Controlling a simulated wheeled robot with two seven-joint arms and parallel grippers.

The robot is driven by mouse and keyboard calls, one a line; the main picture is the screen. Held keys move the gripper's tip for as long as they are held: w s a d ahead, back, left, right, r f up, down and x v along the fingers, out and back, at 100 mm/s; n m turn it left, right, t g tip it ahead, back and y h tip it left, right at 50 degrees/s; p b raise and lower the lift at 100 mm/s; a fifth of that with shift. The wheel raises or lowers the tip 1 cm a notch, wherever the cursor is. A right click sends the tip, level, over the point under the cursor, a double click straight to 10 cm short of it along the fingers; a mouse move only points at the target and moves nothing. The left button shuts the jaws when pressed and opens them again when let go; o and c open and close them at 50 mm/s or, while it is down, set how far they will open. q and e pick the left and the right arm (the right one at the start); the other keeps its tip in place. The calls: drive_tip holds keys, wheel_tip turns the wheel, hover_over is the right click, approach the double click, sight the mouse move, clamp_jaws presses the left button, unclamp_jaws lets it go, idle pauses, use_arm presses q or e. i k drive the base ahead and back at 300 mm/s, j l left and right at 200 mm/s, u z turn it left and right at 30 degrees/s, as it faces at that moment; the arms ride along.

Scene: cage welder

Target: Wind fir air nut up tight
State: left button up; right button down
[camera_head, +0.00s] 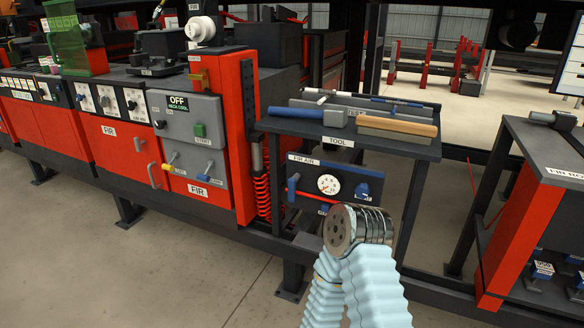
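The panel labelled FIR AIR (343,172) sits below the tool shelf, right of the red FIR cabinet. It carries a round white gauge (328,184), a blue handle (293,187) at its left and a blue fitting (364,190) at its right. A red pipe (313,198) runs below the gauge. I cannot tell which part is the nut; the small labels there are unreadable and the panel's lower part is partly hidden. A metal joint of my arm, with pale blue sleeves, stands in front of that lower part. Neither gripper's fingers are in view.
The tool shelf (339,142) holds a wooden-edged tool (396,126), a blue-handled tool (305,113) and other long tools. A red coiled hose (262,187) hangs left of the panel. An orange-sided stand (528,235) is at the right. Concrete floor (190,270) lies open at lower left.

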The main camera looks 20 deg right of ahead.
sight(363, 191)
drive_tip(key=z, duration=1.35)
